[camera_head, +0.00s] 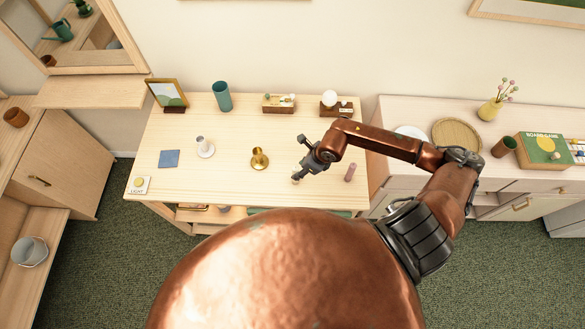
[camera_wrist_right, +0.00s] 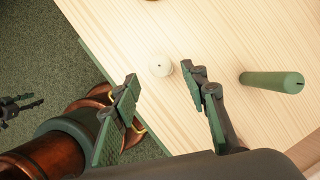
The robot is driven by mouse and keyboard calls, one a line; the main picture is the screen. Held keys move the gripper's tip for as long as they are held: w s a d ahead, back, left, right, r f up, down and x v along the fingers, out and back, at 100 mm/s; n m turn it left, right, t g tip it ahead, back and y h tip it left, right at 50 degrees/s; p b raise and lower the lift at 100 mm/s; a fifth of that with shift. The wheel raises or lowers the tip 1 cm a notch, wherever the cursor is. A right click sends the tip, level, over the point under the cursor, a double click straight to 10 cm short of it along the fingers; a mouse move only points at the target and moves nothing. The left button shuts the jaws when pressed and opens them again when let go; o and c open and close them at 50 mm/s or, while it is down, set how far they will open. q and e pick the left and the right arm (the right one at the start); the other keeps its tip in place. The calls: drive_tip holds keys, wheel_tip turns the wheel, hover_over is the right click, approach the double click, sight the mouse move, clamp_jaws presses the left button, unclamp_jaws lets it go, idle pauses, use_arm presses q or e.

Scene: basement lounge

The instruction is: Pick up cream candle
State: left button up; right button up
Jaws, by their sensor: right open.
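The cream candle (camera_wrist_right: 160,64) is short and round with a dark wick. In the right wrist view it stands on the pale wooden table (camera_wrist_right: 215,35), between and just beyond the fingertips. In the head view the cream candle (camera_head: 296,178) is small, near the table's front edge and partly hidden by my right gripper. My right gripper (camera_wrist_right: 162,80) is open and empty, its fingers spread either side of the candle. In the head view my right gripper (camera_head: 303,165) reaches over it. A dark gripper (camera_wrist_right: 20,104), apparently my left, shows over the floor in the wrist view; its jaws are unclear.
A green cylinder (camera_wrist_right: 272,80) stands right of the fingers in the wrist view. In the head view a pink candle (camera_head: 350,172) stands right of the gripper and a brass candlestick (camera_head: 259,158) to its left. A white holder (camera_head: 204,148) and blue square (camera_head: 169,158) are farther left.

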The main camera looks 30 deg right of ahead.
drive_tip(key=x, duration=0.2)
drive_tip(key=p+x, duration=0.1)
drive_tip(key=x, duration=0.1)
drive_tip(key=p+x, duration=0.1)
drive_tip(key=x, duration=0.2)
drive_tip(key=shift+d+f, duration=0.1)
drive_tip(key=shift+d, duration=0.15)
drive_tip(key=shift+f, duration=0.1)
drive_tip(key=c, duration=0.8)
clamp_jaws()
use_arm(q)
drive_tip(key=shift+s+a+r, duration=0.1)
drive_tip(key=shift+s+r, duration=1)
drive_tip(key=shift+s, duration=0.05)
